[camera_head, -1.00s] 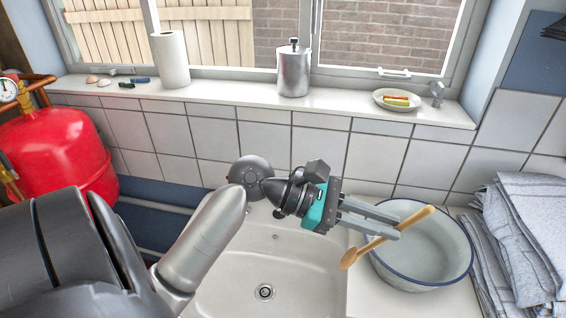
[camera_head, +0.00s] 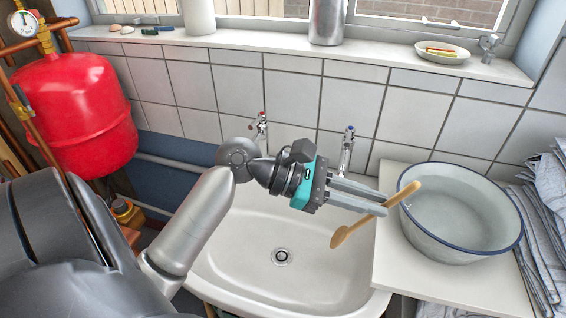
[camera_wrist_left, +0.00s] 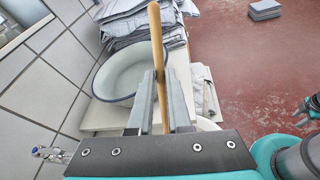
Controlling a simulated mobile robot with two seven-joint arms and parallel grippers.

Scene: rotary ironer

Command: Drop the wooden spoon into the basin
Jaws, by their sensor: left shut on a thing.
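My left gripper (camera_head: 352,197) is shut on the wooden spoon (camera_head: 345,233), which also shows in the left wrist view (camera_wrist_left: 157,40). The fingers hold the spoon by its handle. In the head view its bowl end hangs down left over the sink's right side, and its handle end points up right, overlapping the left rim of the enamel basin. The white basin (camera_head: 430,240) with a dark blue rim looks empty; it also shows in the left wrist view (camera_wrist_left: 104,88). A dark and teal part at the wrist view's right edge may be my right gripper (camera_wrist_left: 312,106).
The basin stands on a white counter (camera_head: 410,275) right of the white sink (camera_head: 230,270). Two taps (camera_head: 347,150) rise behind the sink. Folded grey cloths (camera_head: 545,200) lie right of the basin. A red tank (camera_head: 75,110) stands at the left.

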